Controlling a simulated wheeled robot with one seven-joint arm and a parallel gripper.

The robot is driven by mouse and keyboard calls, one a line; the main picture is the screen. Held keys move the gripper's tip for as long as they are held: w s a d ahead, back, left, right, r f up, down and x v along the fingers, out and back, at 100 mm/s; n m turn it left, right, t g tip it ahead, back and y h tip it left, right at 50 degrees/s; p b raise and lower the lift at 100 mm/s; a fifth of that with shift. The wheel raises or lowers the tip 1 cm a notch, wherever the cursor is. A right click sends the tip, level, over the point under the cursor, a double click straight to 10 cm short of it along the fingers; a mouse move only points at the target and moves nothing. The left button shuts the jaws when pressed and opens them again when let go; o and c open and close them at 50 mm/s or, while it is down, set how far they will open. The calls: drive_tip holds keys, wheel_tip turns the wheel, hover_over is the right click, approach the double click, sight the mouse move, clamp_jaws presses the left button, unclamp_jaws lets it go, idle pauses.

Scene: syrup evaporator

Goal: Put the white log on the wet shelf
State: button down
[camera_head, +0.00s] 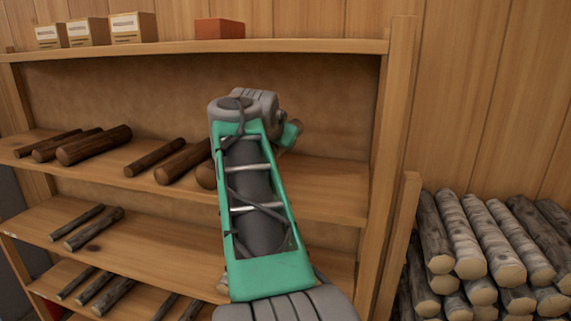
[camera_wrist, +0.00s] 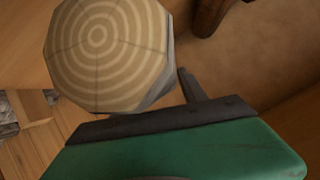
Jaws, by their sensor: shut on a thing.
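My gripper (camera_wrist: 185,100) is shut on a log (camera_wrist: 105,52), whose pale ringed cut end faces the wrist camera; a strip of light grey side shows at its right. In the head view my gripper (camera_head: 291,133) is at the upper shelf bay, mostly behind my arm, and the held log cannot be made out there. The shelf rack has an upper bay board (camera_head: 335,190), a middle board (camera_head: 150,225) and a lower board (camera_head: 45,283). I cannot read any label that tells which is the wet shelf.
Dark brown logs (camera_head: 95,145) lie on the left and middle of the upper board. More lie on the boards below. The upper board's right part looks bare. Boxes (camera_head: 133,27) and a red block (camera_head: 219,28) stand on top. A wooden post (camera_head: 393,170) separates the rack from a log pile (camera_head: 490,235).

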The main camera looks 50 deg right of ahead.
sight(277, 150)
drive_tip(key=d+f, duration=0.1)
drive_tip(key=f, duration=0.1)
drive_tip(key=s+d+f, duration=0.1)
drive_tip(key=d, duration=0.1)
drive_tip(key=d+f+p, duration=0.1)
drive_tip(key=f, duration=0.1)
drive_tip(key=shift+s+d+f, duration=0.35)
drive_tip(key=shift+s+d, duration=0.05)
wheel_tip(277, 150, down, 2)
drive_tip(key=shift+w+f+p, duration=0.15)
drive_tip(key=shift+f+p, duration=0.1)
drive_tip(key=shift+p, duration=0.4)
drive_tip(key=shift+f+b, duration=0.3)
drive_tip(key=shift+f, duration=0.05)
drive_tip(key=c, duration=0.6)
unclamp_jaws()
drive_tip(key=shift+a, duration=0.1)
drive_tip(key=b+v, duration=0.3)
drive_tip(key=v, duration=0.9)
